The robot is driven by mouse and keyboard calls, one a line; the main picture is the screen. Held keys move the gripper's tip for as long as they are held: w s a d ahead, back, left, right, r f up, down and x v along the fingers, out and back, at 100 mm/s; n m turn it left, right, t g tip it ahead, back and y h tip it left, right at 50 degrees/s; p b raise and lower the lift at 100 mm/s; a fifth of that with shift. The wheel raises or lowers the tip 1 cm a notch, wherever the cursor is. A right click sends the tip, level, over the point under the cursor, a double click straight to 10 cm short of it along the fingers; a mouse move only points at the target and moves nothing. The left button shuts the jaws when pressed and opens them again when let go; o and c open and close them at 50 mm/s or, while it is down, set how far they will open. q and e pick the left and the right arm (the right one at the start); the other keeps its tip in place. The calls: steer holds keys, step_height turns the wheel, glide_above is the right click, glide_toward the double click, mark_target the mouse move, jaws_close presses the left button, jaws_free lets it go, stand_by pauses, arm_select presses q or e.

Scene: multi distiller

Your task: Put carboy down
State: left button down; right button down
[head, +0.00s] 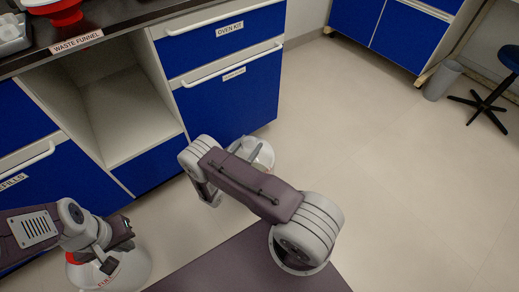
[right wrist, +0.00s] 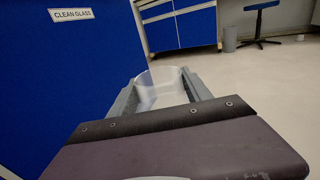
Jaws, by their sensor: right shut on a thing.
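A whitish translucent vessel, apparently the carboy (head: 262,156), shows in the head view beside the blue cabinet, partly hidden behind my right arm. In the right wrist view the carboy (right wrist: 158,86) sits between the two grey fingers of my right gripper (right wrist: 160,92), which is shut on it. My right gripper is mostly hidden by its own arm in the head view. My left gripper (head: 108,262) is low at the left, in front of another white container (head: 132,272) with red markings. Whether its fingers are open or shut is unclear.
Blue drawers (head: 235,95) and an open cabinet bay (head: 115,110) stand under the dark counter (head: 125,17), which bears a red funnel (head: 68,16). A grey bin (head: 443,80) and a stool (head: 488,103) are at the far right. The pale floor (head: 400,170) on the right is clear.

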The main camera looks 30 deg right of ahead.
steer(key=shift+w+a+r, duration=0.1)
steer(key=shift+w+a, duration=0.05)
steer(key=shift+w, duration=0.15)
step_height(320, 180, down, 4)
steer(key=b, duration=0.3)
steer(key=shift+c, duration=2.3)
jaws_free()
steer(key=shift+s, duration=0.1)
